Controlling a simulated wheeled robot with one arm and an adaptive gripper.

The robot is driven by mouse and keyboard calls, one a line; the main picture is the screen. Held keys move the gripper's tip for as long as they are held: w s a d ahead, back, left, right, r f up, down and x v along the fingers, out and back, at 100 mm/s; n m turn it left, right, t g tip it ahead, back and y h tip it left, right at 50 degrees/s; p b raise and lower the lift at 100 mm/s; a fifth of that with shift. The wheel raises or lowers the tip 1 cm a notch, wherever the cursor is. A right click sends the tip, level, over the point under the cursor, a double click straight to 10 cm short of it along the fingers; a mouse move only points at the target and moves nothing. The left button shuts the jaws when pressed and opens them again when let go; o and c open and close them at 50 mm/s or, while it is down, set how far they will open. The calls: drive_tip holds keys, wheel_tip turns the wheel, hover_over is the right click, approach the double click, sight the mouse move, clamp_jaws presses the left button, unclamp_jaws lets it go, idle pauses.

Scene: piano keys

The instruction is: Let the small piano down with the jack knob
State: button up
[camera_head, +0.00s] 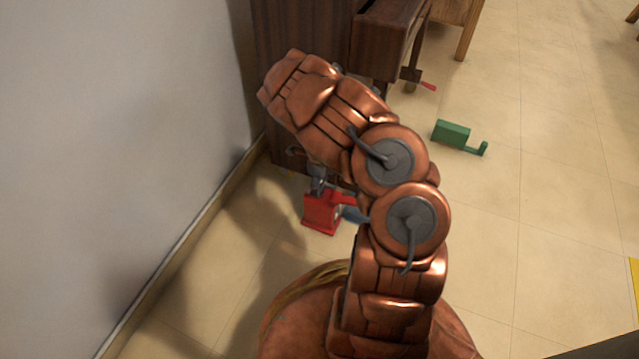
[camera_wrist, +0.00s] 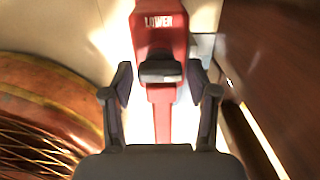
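The red jack (camera_head: 322,214) stands on the floor beside the dark brown small piano (camera_head: 300,25), partly behind my arm. In the wrist view the red jack (camera_wrist: 160,25) carries the word LOWER. The dark jack knob (camera_wrist: 160,70) lies below that word. My gripper (camera_wrist: 160,82) is open, with one finger on each side of the knob and a visible gap on both sides. Whether the fingertips reach down to the knob's height I cannot tell. The piano's brown side (camera_wrist: 275,50) shows at the right of the wrist view.
A pale wall (camera_head: 110,130) runs along the left, close to the jack and the piano. A green block with a hooked arm (camera_head: 452,134) lies on the tiles to the right. A small red handle (camera_head: 429,86) shows near the piano. The floor at right is mostly clear.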

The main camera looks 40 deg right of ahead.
drive_tip(key=c, duration=0.8)
drive_tip(key=shift+a+r+n+p, duration=0.1)
drive_tip(key=shift+n+p, duration=0.4)
drive_tip(key=shift+p, duration=0.25)
drive_tip(key=shift+n+p, duration=0.9)
drive_tip(key=shift+p, duration=0.25)
drive_tip(key=n+p, duration=0.4)
drive_tip(key=n, duration=0.1)
drive_tip(key=n+p, duration=0.3)
drive_tip(key=n, duration=0.2)
drive_tip(key=shift+p, duration=0.35)
drive_tip(key=shift+n+p, duration=1)
drive_tip(key=shift+n, duration=1.2)
